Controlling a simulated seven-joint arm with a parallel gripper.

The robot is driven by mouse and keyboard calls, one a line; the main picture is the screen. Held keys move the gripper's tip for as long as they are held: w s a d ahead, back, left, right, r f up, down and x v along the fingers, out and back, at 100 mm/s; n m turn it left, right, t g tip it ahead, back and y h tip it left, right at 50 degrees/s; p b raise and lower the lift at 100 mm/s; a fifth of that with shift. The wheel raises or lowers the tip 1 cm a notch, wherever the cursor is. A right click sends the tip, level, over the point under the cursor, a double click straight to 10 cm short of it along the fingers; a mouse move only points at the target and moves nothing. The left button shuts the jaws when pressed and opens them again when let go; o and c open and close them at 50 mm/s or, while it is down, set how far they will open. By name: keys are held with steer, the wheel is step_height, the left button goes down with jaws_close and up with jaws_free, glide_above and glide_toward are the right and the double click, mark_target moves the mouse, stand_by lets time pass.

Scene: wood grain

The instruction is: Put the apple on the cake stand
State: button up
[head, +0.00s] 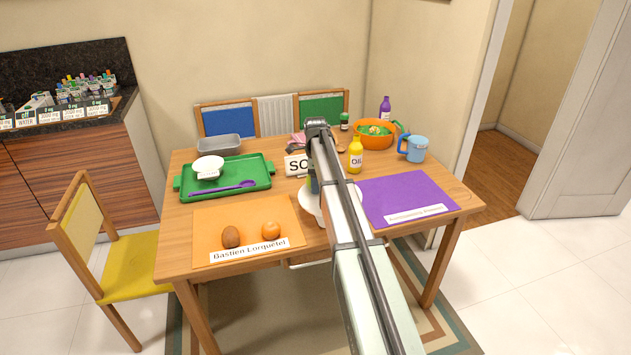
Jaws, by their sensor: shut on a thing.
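My arm runs up from the bottom edge over the table and bends near the table's middle. My gripper's fingers are hidden behind the arm, so what they hold does not show. A white round piece (308,205), perhaps the cake stand, shows at the left side of the arm; most of it is covered. Just above it is a small greenish patch (311,184) that I cannot identify. No apple can be clearly made out.
An orange mat (215,215) holds a brown fruit (231,237) and an orange (271,230). A green tray (245,168) bears a white bowl (208,164). The purple mat (400,190) is mostly clear. An oil bottle (355,156), orange bowl (365,138) and blue mug (415,150) stand behind.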

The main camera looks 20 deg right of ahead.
steer(key=shift+f, duration=0.1)
steer(key=o, duration=1.1)
step_height(320, 180, up, 12)
steer(key=shift+r, duration=0.15)
